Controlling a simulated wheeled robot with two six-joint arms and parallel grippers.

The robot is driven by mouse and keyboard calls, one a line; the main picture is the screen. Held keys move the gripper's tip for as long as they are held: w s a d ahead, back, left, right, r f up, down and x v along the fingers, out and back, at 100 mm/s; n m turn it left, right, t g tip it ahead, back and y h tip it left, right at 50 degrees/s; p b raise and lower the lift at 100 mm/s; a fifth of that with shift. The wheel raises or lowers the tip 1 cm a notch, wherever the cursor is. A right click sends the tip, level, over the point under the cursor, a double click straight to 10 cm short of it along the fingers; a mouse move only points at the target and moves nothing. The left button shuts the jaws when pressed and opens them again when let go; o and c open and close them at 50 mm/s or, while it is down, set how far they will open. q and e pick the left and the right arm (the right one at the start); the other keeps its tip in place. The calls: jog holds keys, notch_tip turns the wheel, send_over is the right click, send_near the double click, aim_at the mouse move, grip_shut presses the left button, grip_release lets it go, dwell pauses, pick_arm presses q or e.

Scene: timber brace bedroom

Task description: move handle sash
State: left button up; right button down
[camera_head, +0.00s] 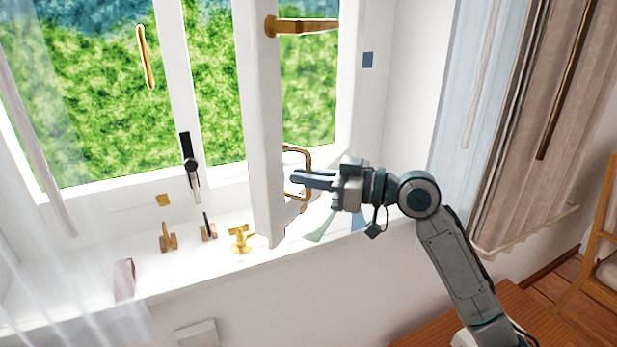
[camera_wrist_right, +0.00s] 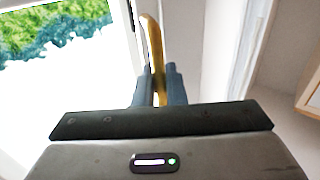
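A white window sash (camera_head: 262,130) stands swung open into the room, seen nearly edge-on in the head view. A brass D-shaped handle (camera_head: 298,149) sits on its right side. My right gripper (camera_head: 308,181) reaches in from the right at this handle. In the right wrist view, the handle (camera_wrist_right: 153,45) runs between the two fingers of my right gripper (camera_wrist_right: 158,90), which sit close against it on both sides. The handle's lower part is partly hidden by the gripper. My left gripper is not in view.
Brass and dark fittings, including a brass one (camera_head: 240,239), stand on the white sill (camera_head: 200,265) below. A sheer curtain (camera_head: 60,280) hangs at the left, and brown curtains (camera_head: 540,120) hang at the right. A wooden chair (camera_head: 598,250) is at the far right.

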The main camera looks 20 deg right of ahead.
jog(key=c, duration=1.7)
grip_release()
jog(key=shift+o, duration=0.4)
jog(key=shift+d, duration=0.15)
pick_arm(q)
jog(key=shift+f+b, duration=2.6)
jog(key=shift+b, duration=0.35)
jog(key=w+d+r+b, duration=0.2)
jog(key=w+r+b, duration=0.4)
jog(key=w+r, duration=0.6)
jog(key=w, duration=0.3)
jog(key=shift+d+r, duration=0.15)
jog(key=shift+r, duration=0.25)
pick_arm(e)
jog(key=v, duration=1)
jog(key=shift+s, duration=0.25)
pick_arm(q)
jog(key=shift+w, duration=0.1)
pick_arm(e)
jog(key=shift+d, duration=0.1)
